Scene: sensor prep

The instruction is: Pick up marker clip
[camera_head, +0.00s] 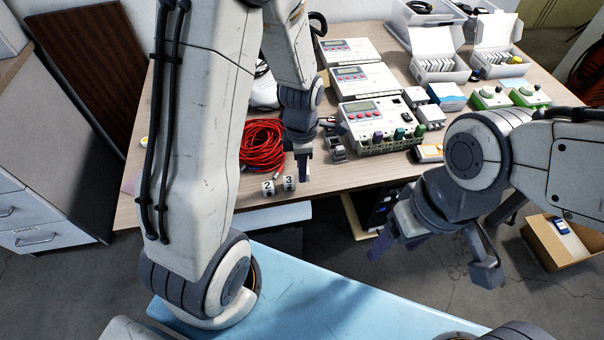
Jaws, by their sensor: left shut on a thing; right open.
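Two small white number markers, one reading 2 (268,188) and one reading 3 (289,184), are at the table's front edge by the red cable. I take these to be marker clips. My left gripper (296,177) points down at the marker reading 3 and is shut on it; its far finger is partly hidden, so the contact is hard to see. The marker reading 2 is just left of it, apart from the fingers. My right gripper (436,258) is open and empty, in front of the table above the floor.
A coiled red cable (262,146) lies left of my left gripper. A terminal box with coloured plugs (375,122) and grey clips (338,149) stand to its right. Instruments, white boxes and green devices fill the back. A cardboard box (566,250) is on the floor at right.

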